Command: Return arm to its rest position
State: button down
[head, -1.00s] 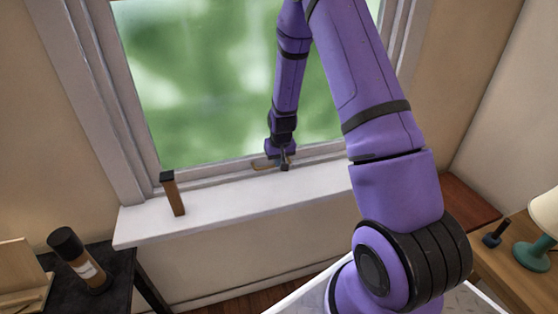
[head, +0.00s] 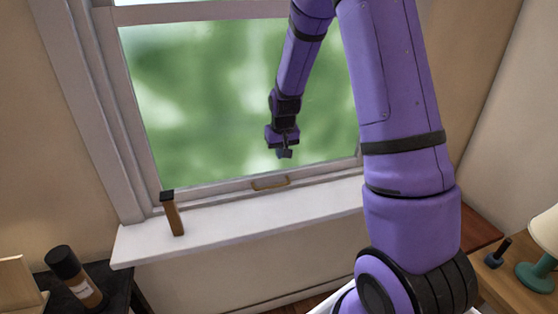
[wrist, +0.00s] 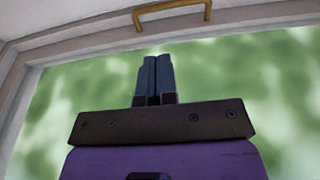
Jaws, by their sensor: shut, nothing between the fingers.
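My gripper (head: 284,153) hangs in front of the window glass (head: 200,110), above the sill and clear of it. In the wrist view my gripper (wrist: 154,77) shows its two dark fingers side by side, shut with nothing between them. My purple arm (head: 405,100) runs down the right half of the head view. A brass window handle (head: 271,183) is on the bottom rail of the sash, below my gripper and apart from it. The handle also shows at the top of the wrist view (wrist: 172,9).
A brown block with a black top (head: 173,215) stands on the white sill (head: 270,218). A black-capped bottle (head: 75,275) stands on a dark table at lower left. A teal-based lamp (head: 537,277) and a small dark object (head: 495,256) are on a wooden table at right.

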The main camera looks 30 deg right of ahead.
jog(key=s+a+r+t, duration=0.1)
jog(key=s+a+r, duration=0.25)
jog(key=r, duration=0.25)
jog(key=s+a+r+n, duration=0.1)
jog(key=s+a+r, duration=0.1)
jog(key=s+r, duration=0.3)
jog(key=s+a+r+t, duration=0.1)
jog(key=s+a+r, duration=0.15)
jog(key=r, duration=0.45)
jog(key=s+a+r+n, duration=0.1)
jog(key=s+r, duration=0.3)
jog(key=s, duration=0.6)
jog(key=s+a+r+n+t, duration=0.1)
jog(key=s+a+r, duration=0.2)
jog(key=s, duration=0.7)
jog(key=shift+a+r+y, duration=0.3)
jog(key=shift+a+r, duration=0.1)
jog(key=shift+w, duration=0.1)
